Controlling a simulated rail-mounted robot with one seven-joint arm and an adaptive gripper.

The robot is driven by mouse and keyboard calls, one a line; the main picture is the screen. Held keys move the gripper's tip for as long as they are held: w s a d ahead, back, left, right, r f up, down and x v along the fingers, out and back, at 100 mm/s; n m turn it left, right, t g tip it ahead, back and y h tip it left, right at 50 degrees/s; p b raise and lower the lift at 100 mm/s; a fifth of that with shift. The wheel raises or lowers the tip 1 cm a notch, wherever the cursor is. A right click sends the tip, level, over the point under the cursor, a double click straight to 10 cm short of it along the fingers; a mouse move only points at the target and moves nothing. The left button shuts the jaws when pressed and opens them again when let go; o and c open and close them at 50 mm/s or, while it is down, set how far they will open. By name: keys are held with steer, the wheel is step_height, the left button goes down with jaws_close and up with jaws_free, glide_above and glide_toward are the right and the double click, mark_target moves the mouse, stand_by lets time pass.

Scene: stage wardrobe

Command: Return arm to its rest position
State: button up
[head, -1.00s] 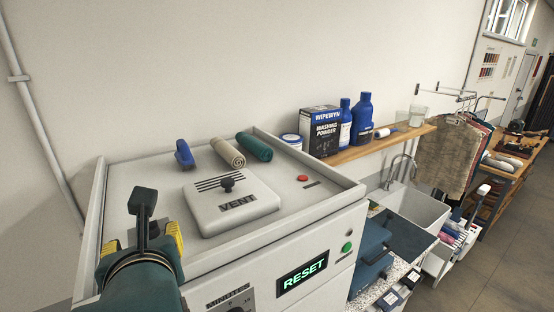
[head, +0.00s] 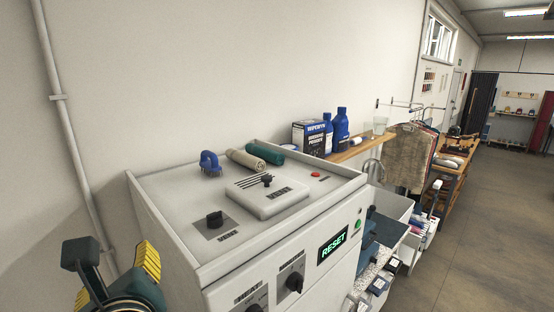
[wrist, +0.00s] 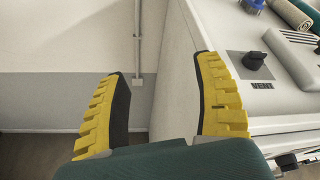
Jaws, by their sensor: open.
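My gripper (head: 112,265) is at the lower left of the head view, to the left of the white machine. Its two yellow-ribbed fingers are apart with nothing between them. In the wrist view my gripper (wrist: 162,110) also shows open and empty, with the wall and the machine's side behind the gap. The white machine (head: 190,262) carries a vent lid (head: 268,198) with a black knob, a black dial (head: 215,220), and a green-lit RESET display (head: 333,244). In the wrist view the right finger overlaps the machine's edge; I cannot tell the distance.
A blue clip-like object (head: 210,163), a beige roll (head: 246,160) and a teal roll (head: 264,153) lie on the machine top. A shelf (head: 362,149) behind holds a washing powder box (head: 309,138) and blue bottles. A wall pipe (head: 62,130) runs at left. Floor at right is open.

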steer(key=w+d+r+n+t+h, duration=0.1)
steer(key=d+n+t+h, duration=0.15)
steer(key=d+n, duration=0.45)
steer(key=w+d+r+n+t+h, duration=0.15)
steer(key=d+n+t, duration=0.3)
steer(key=d, duration=0.55)
steer(key=s+d+r+n+t+h, duration=0.3)
steer(key=s+d+n+h, duration=0.2)
steer(key=s+d+n, duration=0.5)
steer(key=d+n, duration=0.2)
steer(key=d, duration=0.1)
steer(key=shift+r+t+h, duration=0.3)
steer(key=shift+t, duration=0.1)
steer(key=shift+d, duration=0.1)
